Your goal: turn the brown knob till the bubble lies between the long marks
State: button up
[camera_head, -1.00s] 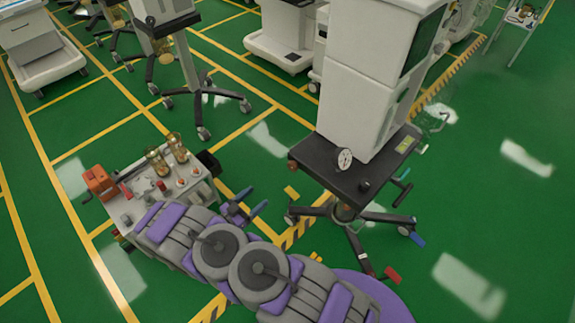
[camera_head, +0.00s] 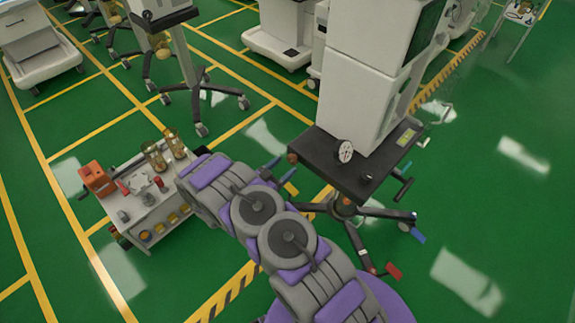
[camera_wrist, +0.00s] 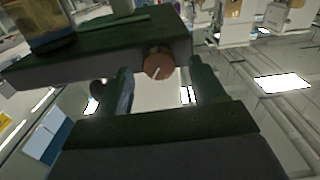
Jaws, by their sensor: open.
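The brown knob (camera_head: 292,157) sits at the left front corner of the cart's black shelf (camera_head: 335,172). In the wrist view the knob (camera_wrist: 158,63) is round, with a pale line on its face, on the shelf's edge. My gripper (camera_head: 281,168) is open beside that corner. In the wrist view my gripper's fingers (camera_wrist: 160,72) stand left and right of the knob with gaps; I cannot tell how deep it lies between them. A small yellow-green panel (camera_head: 405,137) lies on the shelf; no bubble or long marks can be made out.
A white dial (camera_head: 345,151) and a small black knob (camera_head: 365,179) are on the shelf. A white equipment column rises behind. A low side table (camera_head: 150,208) with amber jars (camera_head: 155,156) stands left of my arm. Cart legs spread below the shelf; floor at right is clear.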

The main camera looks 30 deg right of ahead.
aim_at(290, 162)
jog(key=shift+x, duration=1.55)
jog(key=shift+s, duration=0.1)
jog(key=shift+c, duration=0.4)
jog(key=c, duration=1)
jog(key=shift+a+r+n, duration=0.1)
jog(key=shift+n, duration=0.2)
jog(key=shift+n+p, duration=0.5)
jog(key=shift+p, duration=0.05)
jog(key=o, duration=1.1)
